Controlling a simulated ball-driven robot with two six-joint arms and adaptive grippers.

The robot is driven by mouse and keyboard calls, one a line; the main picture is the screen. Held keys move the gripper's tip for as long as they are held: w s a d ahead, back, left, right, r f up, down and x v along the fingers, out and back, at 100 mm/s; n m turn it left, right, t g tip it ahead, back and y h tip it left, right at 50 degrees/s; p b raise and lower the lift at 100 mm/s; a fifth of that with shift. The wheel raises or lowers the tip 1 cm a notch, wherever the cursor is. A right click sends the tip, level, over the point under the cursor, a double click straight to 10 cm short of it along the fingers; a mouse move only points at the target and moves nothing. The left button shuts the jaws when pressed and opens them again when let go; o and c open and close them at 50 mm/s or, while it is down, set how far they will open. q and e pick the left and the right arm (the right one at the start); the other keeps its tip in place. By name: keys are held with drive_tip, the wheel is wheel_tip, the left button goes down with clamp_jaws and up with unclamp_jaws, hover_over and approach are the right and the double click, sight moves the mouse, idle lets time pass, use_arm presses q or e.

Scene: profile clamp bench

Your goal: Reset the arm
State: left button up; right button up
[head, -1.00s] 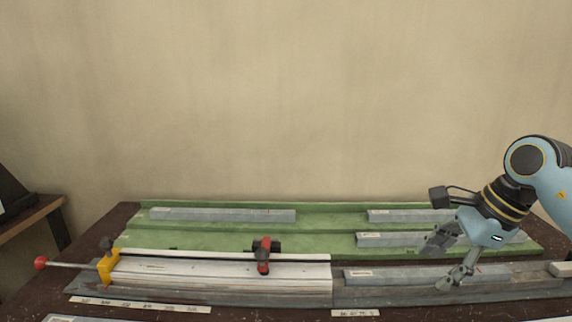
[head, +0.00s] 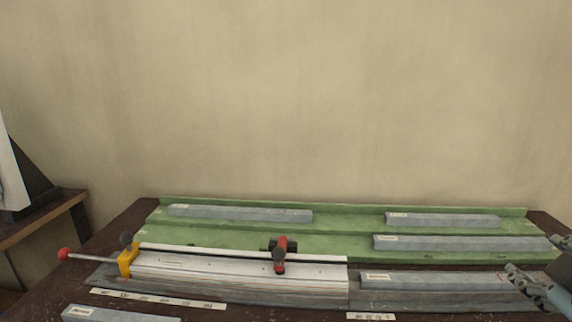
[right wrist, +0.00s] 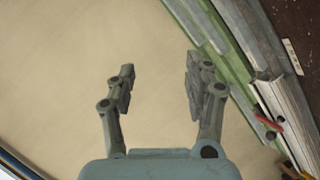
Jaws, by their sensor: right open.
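My right gripper (head: 535,285) is at the right edge of the head view, partly cut off by the frame. In the right wrist view the right gripper (right wrist: 158,85) is open, with its two fingers apart and nothing between them. The wall fills the space beyond the fingers there. The clamp bench shows at the upper right of that view, away from the fingers. My left gripper is in neither view.
A green tray (head: 345,238) on the dark table holds several grey profile bars. A pale fixture (head: 210,272) with a yellow bracket (head: 127,261), a red-knobbed rod and a red-handled clamp (head: 280,252) stands in front. A grey bar (head: 435,281) lies right of it.

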drive_tip(key=s+a+f+m+g+y, duration=0.2)
drive_tip(key=s+a+f+m+g, duration=0.25)
drive_tip(key=s, duration=0.45)
drive_tip(key=s+a+f+m+g+y, duration=0.1)
drive_tip(key=s+a+f+g+y, duration=0.3)
drive_tip(key=s+f, duration=0.4)
wheel_tip(320, 180, down, 30)
drive_tip(key=s+d+g+h+b, duration=0.1)
drive_tip(key=s+d+g+b, duration=0.15)
drive_tip(key=b, duration=0.35)
drive_tip(key=s+d+f+b, duration=0.1)
drive_tip(key=s+f+b, duration=0.3)
drive_tip(key=s+f, duration=1.4)
wheel_tip(320, 180, down, 4)
drive_tip(key=shift+d+r+g, duration=0.2)
drive_tip(key=shift+d+g, duration=0.1)
drive_tip(key=shift+g, duration=0.1)
drive_tip(key=shift+m, duration=0.25)
